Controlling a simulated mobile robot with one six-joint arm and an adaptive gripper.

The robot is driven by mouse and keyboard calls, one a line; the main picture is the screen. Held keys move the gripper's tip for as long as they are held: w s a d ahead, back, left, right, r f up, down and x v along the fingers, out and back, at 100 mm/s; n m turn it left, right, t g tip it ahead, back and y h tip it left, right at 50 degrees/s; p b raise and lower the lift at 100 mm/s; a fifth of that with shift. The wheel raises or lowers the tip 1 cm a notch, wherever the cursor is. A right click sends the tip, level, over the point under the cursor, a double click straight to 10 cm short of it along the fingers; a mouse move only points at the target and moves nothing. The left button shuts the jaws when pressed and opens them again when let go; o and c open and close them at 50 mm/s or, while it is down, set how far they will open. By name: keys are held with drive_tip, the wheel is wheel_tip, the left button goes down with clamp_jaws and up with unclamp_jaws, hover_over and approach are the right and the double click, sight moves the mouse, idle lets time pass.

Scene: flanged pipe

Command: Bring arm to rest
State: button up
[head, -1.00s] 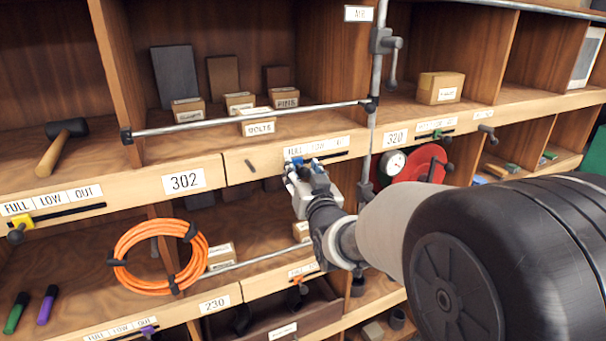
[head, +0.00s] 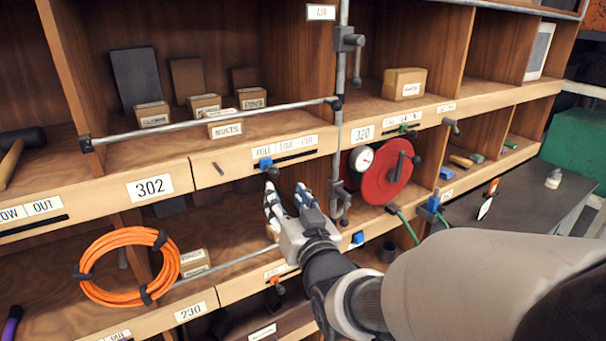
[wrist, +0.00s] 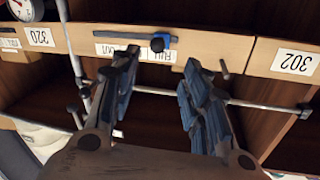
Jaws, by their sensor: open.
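My gripper (head: 287,196) is open and empty, with its blue-padded fingers spread. It hangs in front of the shelf, just below the blue slider (head: 266,163) on the FULL/LOW/OUT strip (head: 287,150). The slider sits at the FULL end. In the wrist view, which is upside down, the blue slider (wrist: 160,42) shows beyond the fingertips of my gripper (wrist: 160,66). I see a gap between the fingers and the slider there. My arm reaches in from the lower right.
A metal rail (head: 215,124) crosses the upper bay before small labelled boxes. A vertical pipe (head: 341,90) and a red reel (head: 386,175) with a gauge stand right of my gripper. An orange hose coil (head: 128,267) hangs at left. A dark bench (head: 530,195) is at right.

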drive_tip(key=s+d+f+g+h+b, duration=0.3)
drive_tip(key=d+f, duration=0.2)
drive_tip(key=d, duration=0.3)
drive_tip(key=s+d+f+g+h+b, duration=0.1)
drive_tip(key=s+d+f+g, duration=0.2)
drive_tip(key=s, duration=0.5)
drive_tip(key=s+d+f+m+g+h+b, duration=0.1)
drive_tip(key=s+d+f+g+b, duration=0.1)
drive_tip(key=s, duration=0.7)
drive_tip(key=s+d+f+m+g+h+b, duration=0.1)
drive_tip(key=s+d+f+g, duration=0.3)
drive_tip(key=s, duration=0.5)
drive_tip(key=d+f+h, duration=0.1)
drive_tip(key=d+f, duration=0.1)
drive_tip(key=d, duration=0.1)
drive_tip(key=shift+f, duration=0.25)
